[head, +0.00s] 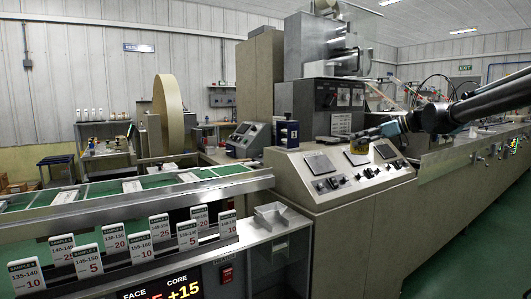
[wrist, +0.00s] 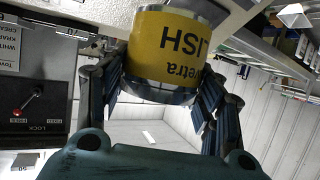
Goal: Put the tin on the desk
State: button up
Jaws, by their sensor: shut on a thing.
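A tin with a yellow label and metal rims (wrist: 178,42) fills the upper middle of the wrist view; its lettering appears upside down. My gripper (wrist: 165,78) is shut on it, with a dark finger on each side. In the head view, the tin (head: 359,146) is small and partly hidden by my gripper (head: 372,134), above the sloping control console at the right. I cannot tell from the head view how far it is from the console. A cluttered desk (head: 106,152) stands in the back left, by the wall.
The sloping console (head: 335,180) carries panels and knobs, with a dark blue container (head: 286,134) on its upper ledge. A green conveyor (head: 130,190) and a row of numbered cards (head: 130,242) occupy the left foreground. A large cream reel (head: 168,113) stands behind.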

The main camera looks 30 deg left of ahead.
aim_at(306, 147)
jog(key=u, duration=0.75)
jog(key=k, duration=0.2)
jog(key=z, duration=0.1)
